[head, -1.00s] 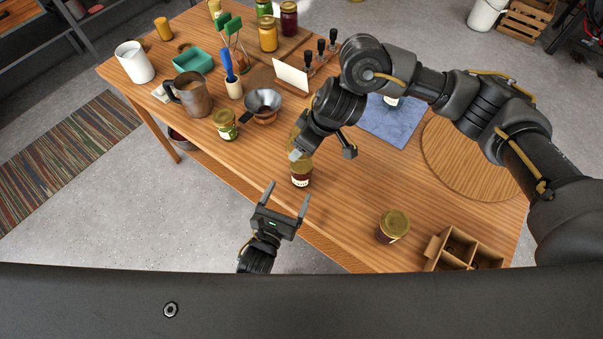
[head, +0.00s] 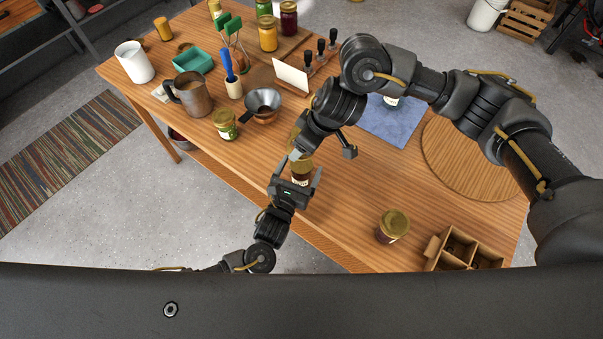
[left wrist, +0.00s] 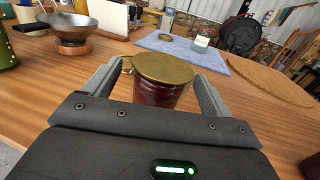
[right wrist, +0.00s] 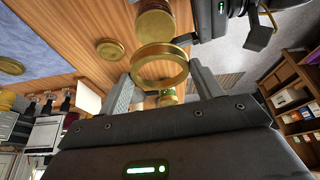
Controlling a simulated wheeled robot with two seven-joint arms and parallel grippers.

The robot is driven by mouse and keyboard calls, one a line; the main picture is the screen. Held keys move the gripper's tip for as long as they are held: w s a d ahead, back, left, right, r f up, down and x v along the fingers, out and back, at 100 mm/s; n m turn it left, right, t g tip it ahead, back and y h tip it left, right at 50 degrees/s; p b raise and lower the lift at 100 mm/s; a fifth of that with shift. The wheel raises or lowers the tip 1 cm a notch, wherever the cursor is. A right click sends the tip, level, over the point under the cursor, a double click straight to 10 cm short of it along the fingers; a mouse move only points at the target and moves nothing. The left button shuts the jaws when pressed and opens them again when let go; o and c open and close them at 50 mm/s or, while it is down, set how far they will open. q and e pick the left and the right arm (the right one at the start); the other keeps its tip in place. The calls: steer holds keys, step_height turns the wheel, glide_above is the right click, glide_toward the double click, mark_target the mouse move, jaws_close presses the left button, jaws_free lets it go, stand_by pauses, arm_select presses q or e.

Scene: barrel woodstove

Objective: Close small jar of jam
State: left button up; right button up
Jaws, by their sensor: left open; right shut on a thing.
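The small jam jar (head: 300,176), dark red with a flat gold top, stands upright near the table's front edge. In the left wrist view the jar (left wrist: 157,94) is between the fingers of my left gripper (head: 297,173), which is open around it. My right gripper (right wrist: 163,72) is shut on a gold ring-shaped lid band (right wrist: 160,52), an open hoop held above the table. In the head view my right arm hides most of the band. In the right wrist view the jar (right wrist: 155,24) shows beyond the band, beside my left gripper.
Another gold-lidded jar (head: 393,226) and a divided cardboard box (head: 462,252) are to the right. A blue cloth (head: 393,125) and a round wooden board (head: 470,158) lie behind.

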arm_select(q)
steer(key=shift+x, duration=1.5)
steer(key=shift+c, duration=0.3)
steer(key=c, duration=1.4)
arm_select(e)
glide_above(301, 163)
steer(key=shift+s+d+f, duration=0.1)
steer(key=shift+d+f, duration=0.05)
steer(key=shift+f, duration=0.7)
steer(key=shift+s+d+f, duration=0.1)
steer(key=shift+d+f, duration=0.05)
steer(key=shift+f, duration=0.65)
steer(key=shift+s+d+f, duration=0.1)
steer(key=shift+d+f, duration=0.05)
steer(key=shift+f, duration=0.7)
steer(key=shift+f, duration=0.1)
steer(key=shift+f, duration=0.75)
arm_select(q)
steer(key=shift+s+d, duration=0.1)
arm_select(e)
steer(key=shift+s+d+f, duration=0.1)
steer(key=shift+f, duration=0.25)
steer(key=shift+c, duration=0.3)
